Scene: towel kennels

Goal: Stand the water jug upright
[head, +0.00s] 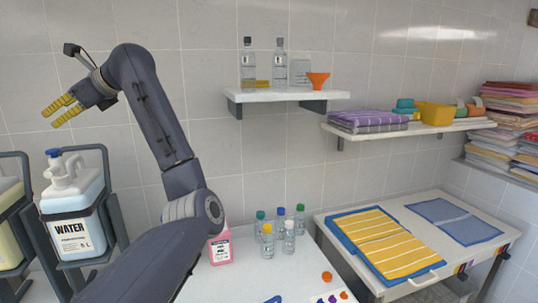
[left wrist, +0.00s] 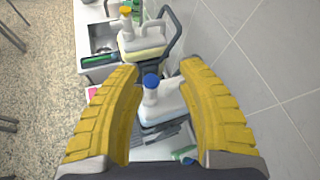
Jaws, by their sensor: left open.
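The water jug (head: 86,225) is white with a blue cap, a moulded handle and a "WATER 5 L" label. It sits in a dark metal cradle (head: 110,200) at the left of the head view. It looks slightly tilted to the left, though I cannot tell how much is perspective. My left gripper (head: 60,110) has yellow fingers, is open and empty, and is raised above the jug. In the left wrist view the jug (left wrist: 168,103) and its blue cap show between and beyond the open fingers (left wrist: 150,75), apart from them. My right gripper is not in view.
A yellowish jug (head: 8,235) in a similar cradle stands at the left edge. Several small capped bottles (head: 289,238) and a pink container (head: 220,250) stand on the white counter. A wall shelf (head: 285,96) holds bottles and an orange funnel. Towels lie on the right table (head: 405,205).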

